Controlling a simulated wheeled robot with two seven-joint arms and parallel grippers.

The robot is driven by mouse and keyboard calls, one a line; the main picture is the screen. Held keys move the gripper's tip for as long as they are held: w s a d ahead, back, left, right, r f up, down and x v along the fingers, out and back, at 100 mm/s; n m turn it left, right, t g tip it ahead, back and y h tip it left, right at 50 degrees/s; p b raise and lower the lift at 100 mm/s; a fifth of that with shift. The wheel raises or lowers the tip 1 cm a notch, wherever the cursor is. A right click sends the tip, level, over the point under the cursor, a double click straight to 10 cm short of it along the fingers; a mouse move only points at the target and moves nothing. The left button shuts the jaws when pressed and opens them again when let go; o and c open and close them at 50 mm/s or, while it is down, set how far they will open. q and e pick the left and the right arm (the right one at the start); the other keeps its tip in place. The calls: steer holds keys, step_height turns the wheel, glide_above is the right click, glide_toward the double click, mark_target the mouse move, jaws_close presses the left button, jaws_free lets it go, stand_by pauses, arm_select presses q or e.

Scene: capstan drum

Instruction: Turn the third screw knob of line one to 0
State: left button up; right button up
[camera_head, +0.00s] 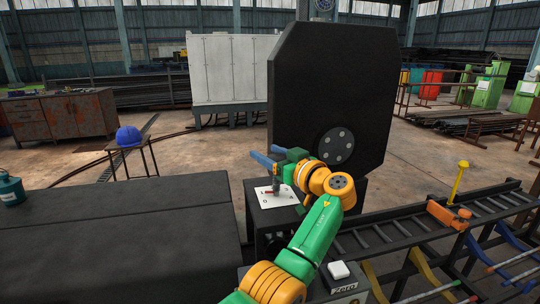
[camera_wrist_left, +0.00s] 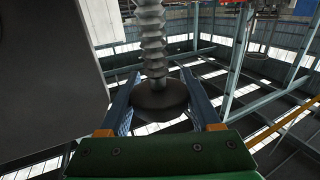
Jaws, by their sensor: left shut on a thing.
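My left gripper (camera_head: 270,167) reaches over a white panel (camera_head: 266,199) on a dark stand. In the left wrist view its two blue fingers (camera_wrist_left: 160,100) are shut on a dark round knob (camera_wrist_left: 160,100), one finger on each side. A grey ribbed stem (camera_wrist_left: 152,38) runs from the knob. In the head view a short grey upright piece (camera_head: 277,185) stands under the fingers beside a red mark on the panel. The gripper partly hides the knob there. No row of screw knobs can be made out. My right gripper is out of view.
A box labelled Zero (camera_head: 345,288) with a white button (camera_head: 338,270) stands at the front. A large black plate (camera_head: 325,95) rises behind the panel. A dark flat surface (camera_head: 120,240) fills the left, and a roller track (camera_head: 440,220) runs right.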

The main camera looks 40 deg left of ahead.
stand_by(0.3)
arm_select(q)
steer(key=o, duration=1.4)
steer(key=shift+a, duration=0.1)
steer(key=shift+c, duration=0.2)
steer(key=shift+d+f, duration=0.15)
steer(key=shift+d, duration=0.15)
steer(key=b+v, duration=0.2)
steer(key=v, duration=0.4)
steer(key=shift+d, duration=0.25)
steer(key=shift+s, duration=0.1)
